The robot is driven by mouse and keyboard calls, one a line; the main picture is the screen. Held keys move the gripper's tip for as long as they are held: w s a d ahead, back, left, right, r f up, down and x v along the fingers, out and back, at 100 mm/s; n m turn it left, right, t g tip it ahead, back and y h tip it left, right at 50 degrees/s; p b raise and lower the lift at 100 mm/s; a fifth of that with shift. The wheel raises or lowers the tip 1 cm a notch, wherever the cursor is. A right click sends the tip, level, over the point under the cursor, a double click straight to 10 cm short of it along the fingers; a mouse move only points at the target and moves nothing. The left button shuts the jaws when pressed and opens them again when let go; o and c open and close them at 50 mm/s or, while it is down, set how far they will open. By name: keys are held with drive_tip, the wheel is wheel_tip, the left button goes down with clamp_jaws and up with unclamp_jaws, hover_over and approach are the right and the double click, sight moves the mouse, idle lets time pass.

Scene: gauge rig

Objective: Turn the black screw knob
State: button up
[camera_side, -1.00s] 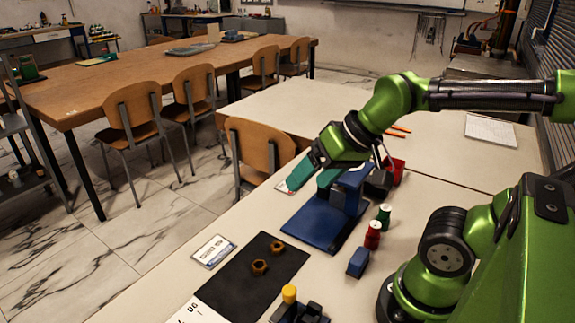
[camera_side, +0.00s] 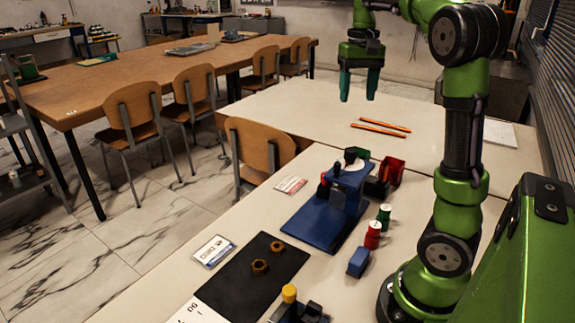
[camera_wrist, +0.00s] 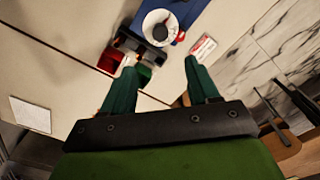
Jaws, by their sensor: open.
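The blue gauge rig (camera_side: 322,222) stands on the near table, with a white round dial face on its raised block. A small black knob-like part (camera_side: 350,156) shows at its top. In the wrist view a black round part (camera_wrist: 160,32) sits over the white dial (camera_wrist: 150,20). I cannot tell for certain which black part is the screw knob. My gripper (camera_side: 359,92) is open and empty, pointing down, high above and beyond the rig. Its two green fingers (camera_wrist: 160,72) are wide apart in the wrist view, with the dial ahead of them.
Red (camera_side: 392,171) and green bins stand just behind the rig. Red (camera_side: 372,236) and green bottles and a blue block (camera_side: 358,262) stand to its right. A black mat (camera_side: 235,290) holds two nuts. Orange pencils (camera_side: 380,128) lie on the clear table behind.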

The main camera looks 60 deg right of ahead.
sight(351, 150)
wheel_tip(351, 150, down, 15)
drive_tip(key=shift+f, duration=0.2)
idle(0.3)
drive_tip(key=c, duration=1)
drive_tip(key=shift+c, duration=0.2)
